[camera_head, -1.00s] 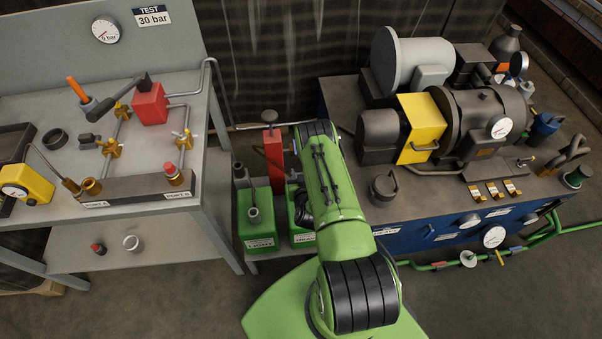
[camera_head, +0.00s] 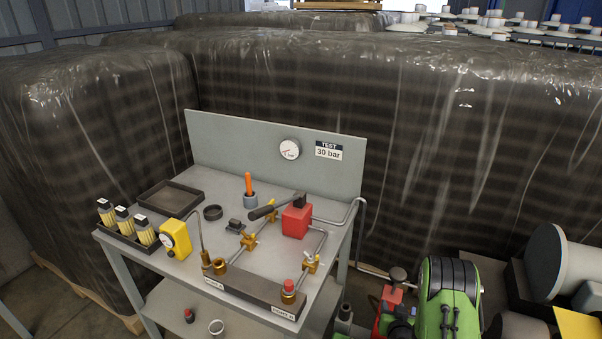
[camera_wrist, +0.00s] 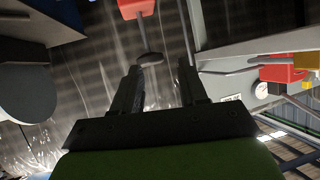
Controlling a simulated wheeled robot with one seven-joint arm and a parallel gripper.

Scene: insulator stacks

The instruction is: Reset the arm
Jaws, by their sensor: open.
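My gripper (camera_wrist: 162,82) is open in the wrist view, with its two dark fingers apart and nothing between them. Beyond the fingers, a red post (camera_wrist: 135,8) with a dark round knob (camera_wrist: 150,58) shows near the top of that view. In the head view my green arm, with a black ribbed joint (camera_head: 450,275), is at the lower right, close beside a red part with a round knob (camera_head: 397,274). My fingers cannot be made out in the head view.
A grey test bench (camera_head: 207,280) stands left of my arm, with a red block (camera_head: 295,221), a yellow gauge box (camera_head: 175,240) and brass valves. Grey machinery (camera_head: 545,258) stands close on the right. Wrapped stacks (camera_head: 400,130) fill the back.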

